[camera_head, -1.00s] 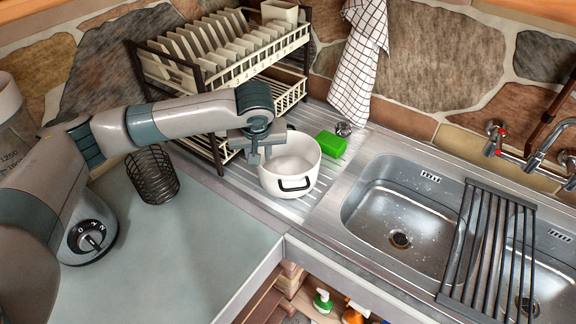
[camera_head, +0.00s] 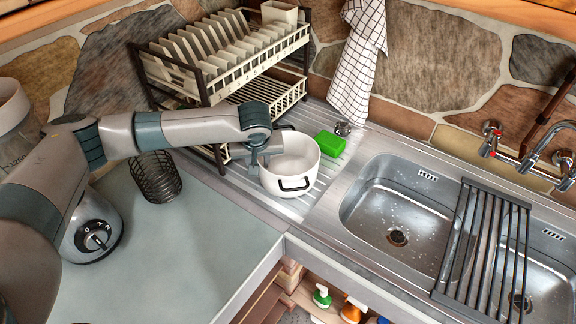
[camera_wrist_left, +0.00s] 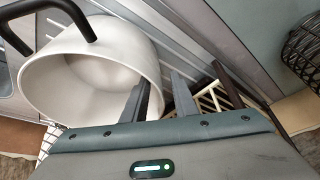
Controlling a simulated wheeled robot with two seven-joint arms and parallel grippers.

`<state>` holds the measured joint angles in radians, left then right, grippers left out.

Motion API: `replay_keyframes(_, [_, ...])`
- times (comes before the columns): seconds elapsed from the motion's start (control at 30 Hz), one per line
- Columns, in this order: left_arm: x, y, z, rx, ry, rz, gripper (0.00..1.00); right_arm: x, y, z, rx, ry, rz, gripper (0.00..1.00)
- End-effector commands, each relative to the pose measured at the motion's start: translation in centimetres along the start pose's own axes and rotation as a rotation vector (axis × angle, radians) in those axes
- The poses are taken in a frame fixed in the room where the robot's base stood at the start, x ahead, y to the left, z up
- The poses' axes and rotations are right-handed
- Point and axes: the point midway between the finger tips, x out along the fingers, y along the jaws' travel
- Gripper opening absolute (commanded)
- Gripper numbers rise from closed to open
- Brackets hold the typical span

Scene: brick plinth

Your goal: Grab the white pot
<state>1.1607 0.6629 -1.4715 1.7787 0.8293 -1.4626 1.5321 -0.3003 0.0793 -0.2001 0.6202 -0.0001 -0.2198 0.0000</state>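The white pot (camera_head: 289,172) stands on the ridged metal drainboard left of the sink, upright, with a black handle (camera_head: 294,184) facing the front. In the left wrist view the pot (camera_wrist_left: 85,75) fills the upper left, with its handle at the top left corner. My left gripper (camera_head: 264,162) is at the pot's left rim. In the left wrist view its two fingers (camera_wrist_left: 160,98) are apart, one over the pot's inside and one outside the wall. Whether either finger touches the wall is unclear. My right gripper is out of view.
A two-tier dish rack (camera_head: 215,60) with plates stands close behind and left. A green sponge (camera_head: 330,143) lies right of the pot. The double sink (camera_head: 400,205) is further right. A wire basket (camera_head: 155,177) stands on the left counter.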

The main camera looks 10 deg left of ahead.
Motion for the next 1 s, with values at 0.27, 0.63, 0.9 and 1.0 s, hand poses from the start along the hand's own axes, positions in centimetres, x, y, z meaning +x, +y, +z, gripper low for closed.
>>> replay_keyframes(0.27, [-0.02, 0.01, 0.01, 0.000, 0.000, 0.000, 0.26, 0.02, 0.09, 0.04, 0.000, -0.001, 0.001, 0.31])
replay_keyframes(0.63, [0.02, -0.04, 0.05, 0.001, -0.001, -0.002, 0.00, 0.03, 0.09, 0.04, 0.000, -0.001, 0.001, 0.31])
replay_keyframes(0.9, [0.14, -0.16, 0.14, 0.001, -0.003, -0.005, 0.00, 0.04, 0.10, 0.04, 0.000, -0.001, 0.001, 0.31])
replay_keyframes(1.0, [0.16, -0.19, 0.16, 0.001, -0.003, -0.006, 0.00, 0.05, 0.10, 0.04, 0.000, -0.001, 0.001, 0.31])
